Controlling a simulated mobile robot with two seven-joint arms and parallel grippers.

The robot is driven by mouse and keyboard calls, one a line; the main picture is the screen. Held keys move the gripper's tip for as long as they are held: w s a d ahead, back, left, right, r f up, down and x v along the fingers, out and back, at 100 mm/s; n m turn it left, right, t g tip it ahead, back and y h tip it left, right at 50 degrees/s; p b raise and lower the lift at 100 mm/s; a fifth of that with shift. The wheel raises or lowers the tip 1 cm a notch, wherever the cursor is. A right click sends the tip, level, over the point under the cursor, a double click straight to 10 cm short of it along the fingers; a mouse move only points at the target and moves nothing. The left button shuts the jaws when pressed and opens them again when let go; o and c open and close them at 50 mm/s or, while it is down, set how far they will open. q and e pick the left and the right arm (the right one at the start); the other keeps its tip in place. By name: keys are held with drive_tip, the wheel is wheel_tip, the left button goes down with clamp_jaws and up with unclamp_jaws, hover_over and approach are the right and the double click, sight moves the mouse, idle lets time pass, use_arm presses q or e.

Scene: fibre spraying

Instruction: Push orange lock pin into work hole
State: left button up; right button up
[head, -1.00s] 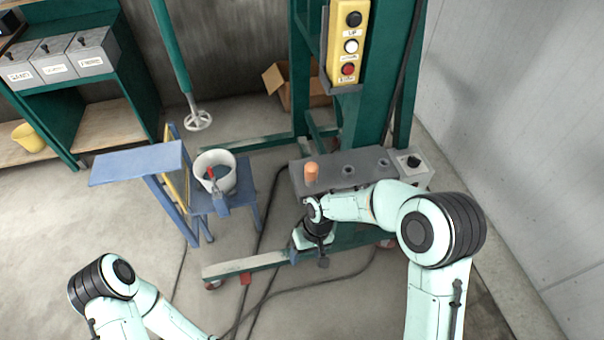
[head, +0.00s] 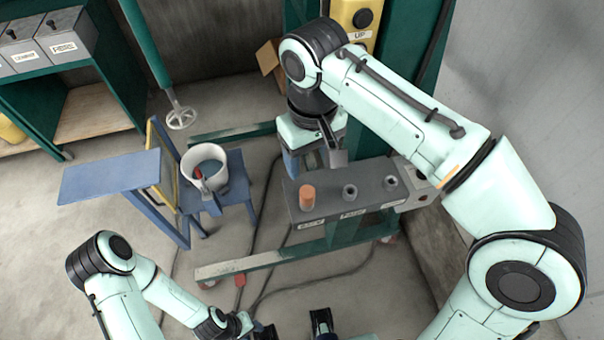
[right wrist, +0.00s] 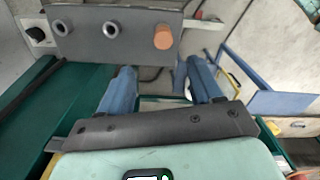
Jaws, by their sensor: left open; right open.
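The orange lock pin (head: 307,197) stands upright at the left end of the grey panel (head: 330,207); it also shows in the right wrist view (right wrist: 163,37). I cannot tell how deep it sits in its hole. Two grey ringed holes, the middle one (head: 350,191) and the right one (head: 390,183), are empty of orange. My right gripper (head: 312,163) is open and empty, above and behind the panel's left part, apart from the pin. Its blue fingers show in the right wrist view (right wrist: 160,66). My left gripper (head: 293,327) is open at the bottom edge, partly cut off.
A blue stand (head: 115,177) and a white bucket (head: 207,165) with a red-handled tool are left of the panel. The green frame and yellow button box (head: 360,14) stand behind it. Cables lie on the floor (head: 250,240). Open floor lies front left.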

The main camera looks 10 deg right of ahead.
sight(307, 191)
drive_tip(key=f, duration=0.2)
drive_tip(key=f+b, duration=0.1)
drive_tip(key=f, duration=0.1)
drive_tip(key=s+f, duration=0.1)
drive_tip(key=f, duration=0.2)
drive_tip(key=shift+b, duration=0.4)
drive_tip(key=shift+w+f, duration=0.2)
drive_tip(key=shift+f, duration=0.4)
drive_tip(key=f, duration=0.3)
drive_tip(key=f+b, duration=0.1)
drive_tip(key=shift+a+f, duration=0.25)
drive_tip(key=shift+f, duration=0.15)
use_arm(q)
drive_tip(key=f, duration=0.1)
drive_tip(key=s+f, duration=0.1)
drive_tip(key=f, duration=0.1)
drive_tip(key=shift+s, duration=0.3)
use_arm(e)
drive_tip(key=c, duration=1.1)
